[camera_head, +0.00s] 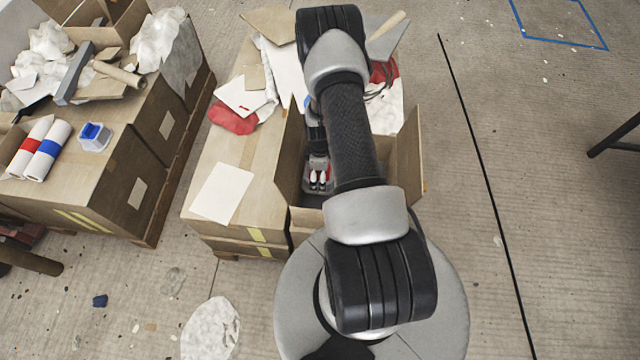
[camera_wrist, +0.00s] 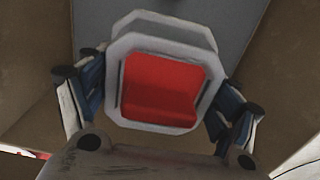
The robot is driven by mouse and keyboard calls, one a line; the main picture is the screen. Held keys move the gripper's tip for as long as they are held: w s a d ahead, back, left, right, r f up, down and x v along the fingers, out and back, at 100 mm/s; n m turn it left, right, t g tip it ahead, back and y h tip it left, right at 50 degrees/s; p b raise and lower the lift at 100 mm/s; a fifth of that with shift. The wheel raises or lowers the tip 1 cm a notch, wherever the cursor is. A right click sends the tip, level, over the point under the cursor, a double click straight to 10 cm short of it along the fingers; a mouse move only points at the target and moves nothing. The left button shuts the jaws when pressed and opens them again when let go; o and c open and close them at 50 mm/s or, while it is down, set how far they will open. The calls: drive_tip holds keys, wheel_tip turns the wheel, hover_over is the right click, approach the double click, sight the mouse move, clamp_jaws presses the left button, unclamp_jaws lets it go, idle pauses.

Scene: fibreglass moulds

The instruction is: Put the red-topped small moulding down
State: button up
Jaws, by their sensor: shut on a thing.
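The red-topped small moulding (camera_wrist: 158,85) fills the middle of the wrist view, a pale grey octagonal piece with a red recessed top. My gripper (camera_wrist: 160,100) is shut on it, one finger against its left side and one against its right. In the head view my gripper (camera_head: 319,180) is small, down inside an open cardboard box (camera_head: 408,165). The moulding itself is mostly hidden there by the gripper and arm. Cardboard walls and a grey surface show around the moulding in the wrist view. I cannot tell whether its underside touches the box floor.
My arm crosses over the open box and hides much of it. A white sheet (camera_head: 222,192) and a red piece (camera_head: 233,119) lie on cardboard to its left. Farther left, a blue-topped moulding (camera_head: 94,137) stands beside white rolls (camera_head: 46,150). Bare floor lies to the right.

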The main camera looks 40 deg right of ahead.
drive_tip(key=shift+w+f+b, duration=0.1)
drive_tip(key=shift+f+b, duration=0.7)
drive_tip(key=shift+f, duration=2.1)
drive_tip(key=shift+f, duration=0.1)
drive_tip(key=o, duration=1.2)
drive_tip(key=shift+c, duration=0.2)
wheel_tip(320, 180, up, 12)
drive_tip(key=p, duration=0.3)
drive_tip(key=shift+p, duration=0.4)
